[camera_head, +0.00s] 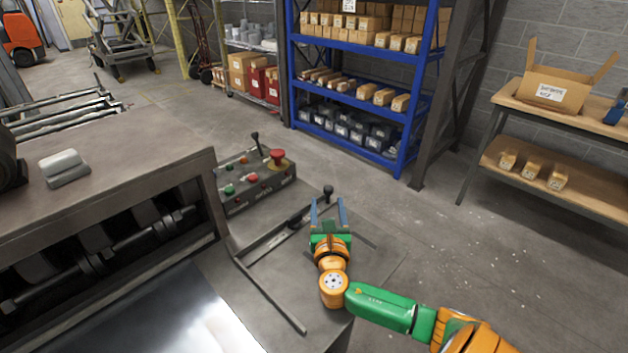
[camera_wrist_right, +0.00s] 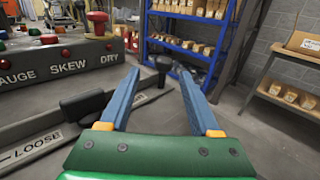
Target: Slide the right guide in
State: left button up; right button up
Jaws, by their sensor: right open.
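A dark metal guide bar (camera_head: 270,297) lies along the right side of the machine bed. A crossbar (camera_head: 264,242) meets its far end and carries a black clamp handle (camera_head: 295,220). The wrist view shows a bar marked LOOSE (camera_wrist_right: 30,148) and a black handle (camera_wrist_right: 86,106). My right gripper (camera_head: 328,205) is open and empty over the grey side table, right of the crossbar. A black knob (camera_head: 328,189) appears between or just beyond its blue fingertips; it also shows in the right wrist view (camera_wrist_right: 160,64). I cannot tell whether they touch. My left gripper is out of view.
The roller machine (camera_head: 110,180) and shiny sheet (camera_head: 170,315) are at left. Blue shelving (camera_head: 365,100) and a wooden bench (camera_head: 550,120) stand farther back. Open floor lies right.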

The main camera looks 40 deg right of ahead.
aim_at(329, 192)
jog(key=x, duration=0.6)
jog(key=shift+s+d+r+b, duration=0.2)
jog(key=shift+s+d+b, duration=0.05)
jog(key=shift+b, duration=0.05)
jog(key=shift+w+d, duration=0.1)
jog(key=shift+w, duration=0.2)
jog(key=shift+s, duration=0.15)
jog(key=c, duration=0.3)
grip_shut()
